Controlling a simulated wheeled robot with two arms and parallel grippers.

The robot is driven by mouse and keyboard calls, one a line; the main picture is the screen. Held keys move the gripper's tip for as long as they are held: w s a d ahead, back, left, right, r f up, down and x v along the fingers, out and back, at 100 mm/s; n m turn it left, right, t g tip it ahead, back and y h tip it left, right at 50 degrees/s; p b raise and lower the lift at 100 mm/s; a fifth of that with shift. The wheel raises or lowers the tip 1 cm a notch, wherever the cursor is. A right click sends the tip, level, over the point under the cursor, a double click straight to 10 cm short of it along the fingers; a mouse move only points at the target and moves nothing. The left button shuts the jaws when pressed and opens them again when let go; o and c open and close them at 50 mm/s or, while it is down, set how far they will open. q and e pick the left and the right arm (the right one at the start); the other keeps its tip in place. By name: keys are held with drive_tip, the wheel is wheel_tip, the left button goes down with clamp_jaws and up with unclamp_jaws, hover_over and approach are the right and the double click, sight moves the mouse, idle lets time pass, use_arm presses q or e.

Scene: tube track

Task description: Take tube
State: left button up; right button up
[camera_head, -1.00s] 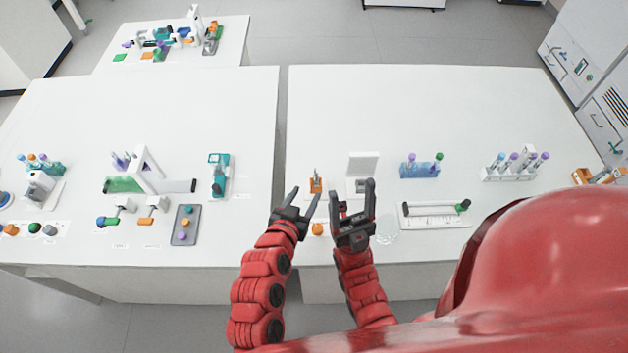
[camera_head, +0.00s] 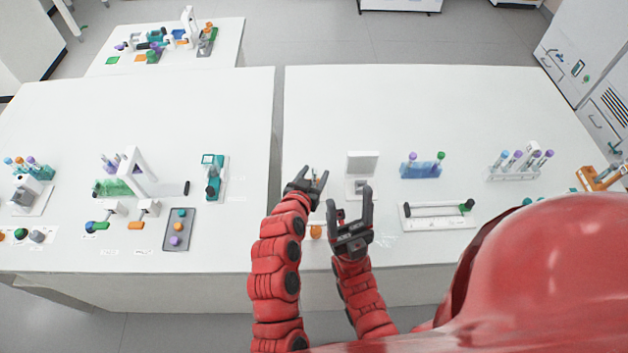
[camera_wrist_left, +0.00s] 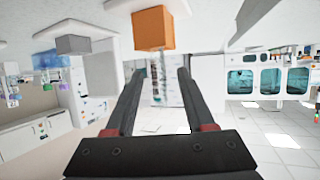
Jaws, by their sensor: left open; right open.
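A clear tube stands in an orange holder. In the left wrist view, which is upside down, the orange holder (camera_wrist_left: 153,28) hangs from the top and the thin tube (camera_wrist_left: 158,72) extends down from it. My left gripper (camera_head: 314,179) is open and is at the holder in the head view, hiding most of it. In the left wrist view the tube appears between the open fingertips (camera_wrist_left: 161,78); I cannot tell how deep it sits between them. My right gripper (camera_head: 349,205) is open and empty, lower and to the right, over the table's front part.
A white device (camera_head: 362,165) stands just right of my left gripper. The table's back is clear.

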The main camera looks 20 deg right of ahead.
use_arm(q)
drive_tip(key=shift+s+r, duration=0.1)
drive_tip(key=shift+c, duration=1.4)
clamp_jaws()
wheel_tip(320, 180, up, 10)
drive_tip(key=p, duration=0.6)
